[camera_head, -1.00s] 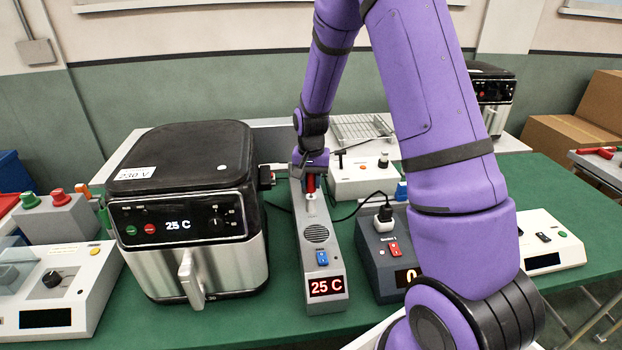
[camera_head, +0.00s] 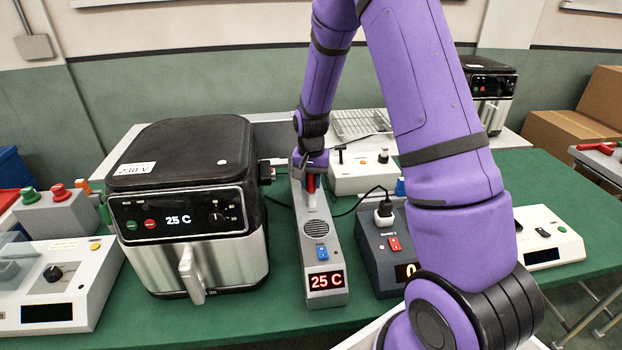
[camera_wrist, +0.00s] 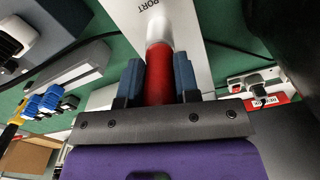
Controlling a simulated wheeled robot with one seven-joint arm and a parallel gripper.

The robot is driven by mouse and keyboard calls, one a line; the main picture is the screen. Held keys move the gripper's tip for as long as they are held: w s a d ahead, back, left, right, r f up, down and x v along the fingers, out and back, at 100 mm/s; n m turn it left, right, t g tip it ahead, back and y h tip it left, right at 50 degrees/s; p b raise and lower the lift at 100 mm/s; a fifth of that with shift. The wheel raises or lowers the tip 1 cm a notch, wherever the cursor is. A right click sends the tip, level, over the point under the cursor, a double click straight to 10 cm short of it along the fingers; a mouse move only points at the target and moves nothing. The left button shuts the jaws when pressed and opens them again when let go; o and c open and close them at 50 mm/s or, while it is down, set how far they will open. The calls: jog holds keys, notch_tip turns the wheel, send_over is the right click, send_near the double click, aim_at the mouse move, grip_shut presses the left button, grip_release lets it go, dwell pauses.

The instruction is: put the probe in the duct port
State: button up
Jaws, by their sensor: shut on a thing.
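The probe has a red handle (camera_head: 311,184) and a paler tip section (camera_head: 311,202). My gripper (camera_head: 311,172) is shut on the red handle, above the far half of the grey duct unit (camera_head: 317,262). In the wrist view the red handle (camera_wrist: 158,78) sits between the blue-grey fingers (camera_wrist: 158,85). A white cylindrical part (camera_wrist: 159,30) lies beyond it, close to the "PORT" lettering on the unit. The port opening is hidden, so I cannot tell how deep the tip is. The unit's display (camera_head: 325,281) reads 25 C.
An air fryer (camera_head: 195,205) stands close on the left. A dark box with a plug (camera_head: 385,245) and its black cable stand close on the right. A white box with a lever (camera_head: 362,175) is behind. Green table shows in front of the unit.

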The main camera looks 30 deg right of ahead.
jog(key=o, duration=1.1)
jog(key=shift+r, duration=2.95)
notch_tip(320, 180, up, 11)
jog(key=shift+f, duration=0.1)
